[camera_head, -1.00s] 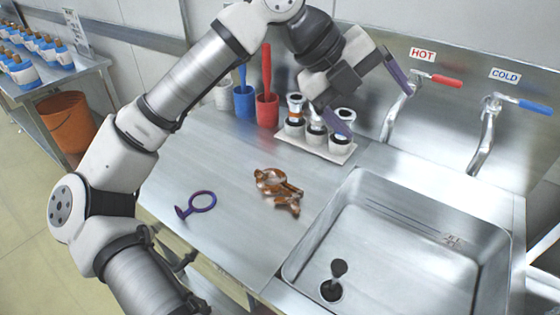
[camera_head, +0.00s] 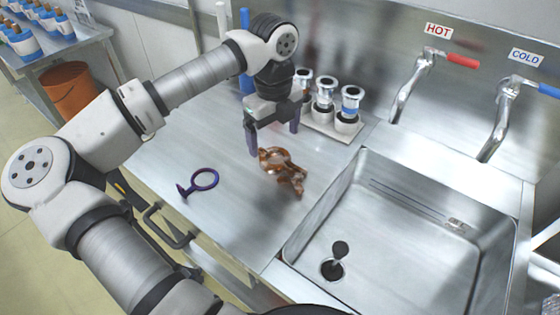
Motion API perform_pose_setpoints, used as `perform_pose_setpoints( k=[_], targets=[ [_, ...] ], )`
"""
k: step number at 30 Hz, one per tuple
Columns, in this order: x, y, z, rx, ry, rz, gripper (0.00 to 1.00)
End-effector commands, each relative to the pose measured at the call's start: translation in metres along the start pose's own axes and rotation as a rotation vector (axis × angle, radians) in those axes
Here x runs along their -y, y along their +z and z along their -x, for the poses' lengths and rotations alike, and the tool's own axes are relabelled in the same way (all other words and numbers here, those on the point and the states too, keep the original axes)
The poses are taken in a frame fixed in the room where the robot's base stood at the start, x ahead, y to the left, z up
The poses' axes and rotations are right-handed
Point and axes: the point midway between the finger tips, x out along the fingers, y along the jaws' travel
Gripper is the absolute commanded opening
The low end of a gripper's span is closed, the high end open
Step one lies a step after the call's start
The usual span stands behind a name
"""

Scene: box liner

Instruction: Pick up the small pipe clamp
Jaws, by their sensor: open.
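A copper-brown, clamp-like metal piece (camera_head: 282,170) lies on the steel counter left of the sink. A purple ring with a short stem and foot (camera_head: 203,181) lies to its left. I cannot tell for certain which of the two is the small pipe clamp; the brown piece looks most like a clamp. My gripper (camera_head: 273,143) points down with its two purple-grey fingers apart and nothing between them. It is just behind and above the brown piece, and seems not to touch it.
A pale tray (camera_head: 343,131) with several silver-topped cylinders stands behind, right of my gripper. The sink (camera_head: 405,225) is at right, below the hot tap (camera_head: 415,85) and cold tap (camera_head: 500,122). A counter-edge handle (camera_head: 165,228) lies front left. The counter around the ring is clear.

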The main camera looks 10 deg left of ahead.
Motion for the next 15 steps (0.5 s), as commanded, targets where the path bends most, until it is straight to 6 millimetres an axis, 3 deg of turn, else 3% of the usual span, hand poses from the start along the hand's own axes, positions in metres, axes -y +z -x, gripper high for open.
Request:
perform_pose_setpoints(
  k=[10, 15],
  targets=[
    [-0.003, -0.004, -0.041, -0.005, -0.001, -0.001, 0.91],
    [-0.003, -0.003, -0.052, -0.002, 0.0, -0.001, 0.91]
  ],
)
